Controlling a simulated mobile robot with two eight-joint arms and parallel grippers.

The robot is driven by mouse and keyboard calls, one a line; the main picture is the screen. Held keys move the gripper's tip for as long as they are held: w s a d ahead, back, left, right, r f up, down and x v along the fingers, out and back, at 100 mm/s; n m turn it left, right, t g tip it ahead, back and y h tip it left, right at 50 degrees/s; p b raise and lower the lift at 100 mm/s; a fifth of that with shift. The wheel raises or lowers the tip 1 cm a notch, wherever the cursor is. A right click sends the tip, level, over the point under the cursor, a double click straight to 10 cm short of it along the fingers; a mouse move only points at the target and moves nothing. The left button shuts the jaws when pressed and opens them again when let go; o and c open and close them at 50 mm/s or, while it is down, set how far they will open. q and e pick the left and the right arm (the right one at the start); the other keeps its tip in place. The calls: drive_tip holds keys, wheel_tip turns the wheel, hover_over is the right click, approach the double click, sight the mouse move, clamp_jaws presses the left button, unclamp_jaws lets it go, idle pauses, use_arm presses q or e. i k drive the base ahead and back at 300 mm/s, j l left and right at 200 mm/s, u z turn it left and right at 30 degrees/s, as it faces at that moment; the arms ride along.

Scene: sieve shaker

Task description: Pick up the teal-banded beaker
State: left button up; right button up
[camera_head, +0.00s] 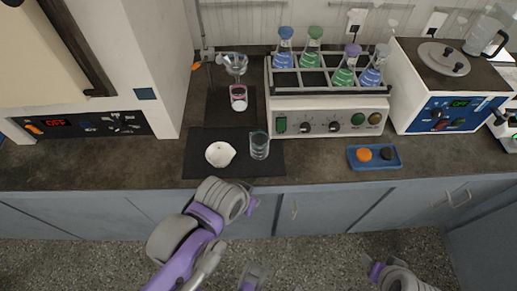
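A clear glass beaker (259,146) with a bluish-teal tint stands upright on the right part of a black mat (196,168) on the bench. A separate teal band on it is too small to make out. My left gripper (250,206) is in front of the bench's front edge, below and apart from this beaker. Its fingers are mostly hidden by the wrist, so its opening is unclear. My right gripper (375,269) is low at the bottom right, over the floor and far from the beaker; it shows only in part.
A white dish (220,154) sits left of the beaker. Behind, a pink-banded vessel (238,99) stands under a funnel (235,64). A shaker (330,117) holds several flasks. A blue tray (375,163) with orange and dark pieces lies right. The bench between mat and tray is clear.

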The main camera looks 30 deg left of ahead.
sight(260, 138)
drive_tip(key=k+j+u, duration=0.2)
drive_tip(key=u, duration=0.3)
drive_tip(key=k+j+u, duration=0.1)
drive_tip(key=j+u, duration=0.4)
